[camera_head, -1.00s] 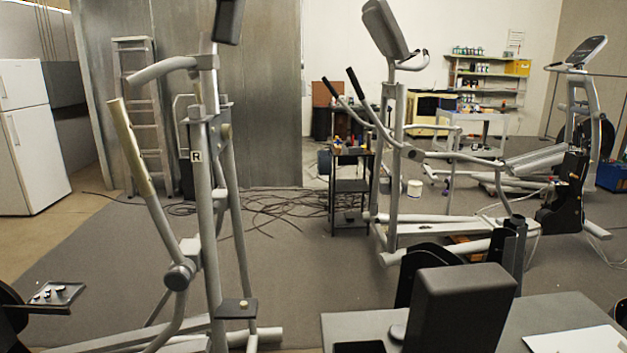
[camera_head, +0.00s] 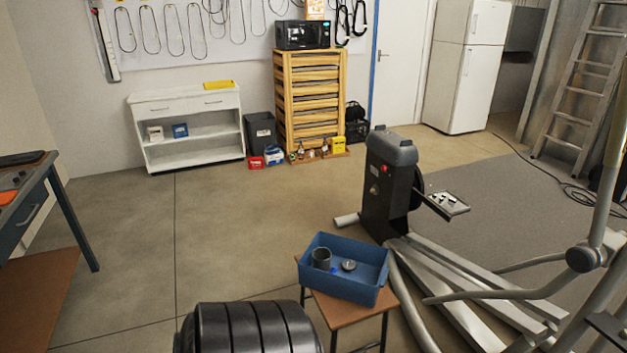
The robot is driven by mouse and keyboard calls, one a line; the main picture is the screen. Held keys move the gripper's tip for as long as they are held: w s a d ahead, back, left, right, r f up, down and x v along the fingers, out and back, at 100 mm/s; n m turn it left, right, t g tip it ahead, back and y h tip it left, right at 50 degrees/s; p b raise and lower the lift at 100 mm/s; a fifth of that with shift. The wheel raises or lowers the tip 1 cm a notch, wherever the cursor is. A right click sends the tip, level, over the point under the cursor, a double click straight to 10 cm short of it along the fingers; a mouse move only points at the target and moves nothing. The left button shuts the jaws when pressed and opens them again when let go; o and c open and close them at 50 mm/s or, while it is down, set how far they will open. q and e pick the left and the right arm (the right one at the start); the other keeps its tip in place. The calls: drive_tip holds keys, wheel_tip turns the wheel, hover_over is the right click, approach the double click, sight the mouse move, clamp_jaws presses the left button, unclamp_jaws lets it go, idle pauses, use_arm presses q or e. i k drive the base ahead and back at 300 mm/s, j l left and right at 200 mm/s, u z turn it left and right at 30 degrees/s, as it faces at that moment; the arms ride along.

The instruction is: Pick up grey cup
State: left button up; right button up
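A dark grey cup (camera_head: 321,258) stands upright in the left part of a blue open bin (camera_head: 363,288). A small round grey metal part (camera_head: 348,265) lies to its right in the same bin. The bin rests on a small wooden-topped stool (camera_head: 345,313) with dark legs. The lower part of the cup is partly hidden by the bin's front wall. Neither of my grippers shows in the head view.
A black ribbed round object (camera_head: 248,328) stands at the bottom, left of the stool. Exercise machine rails (camera_head: 470,290) lie right of it. A workbench (camera_head: 35,200) stands at the far left. The concrete floor (camera_head: 220,220) between is clear.

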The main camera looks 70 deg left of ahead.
sight(321, 256)
drive_tip(key=k+u, duration=0.15)
drive_tip(key=u, duration=0.2)
drive_tip(key=k+u, duration=0.1)
drive_tip(key=u, duration=0.25)
drive_tip(key=k+j+u, duration=0.15)
drive_tip(key=u, duration=0.15)
drive_tip(key=i+j+u, duration=0.1)
drive_tip(key=u, duration=0.25)
drive_tip(key=i+u, duration=0.5)
drive_tip(key=u, duration=0.25)
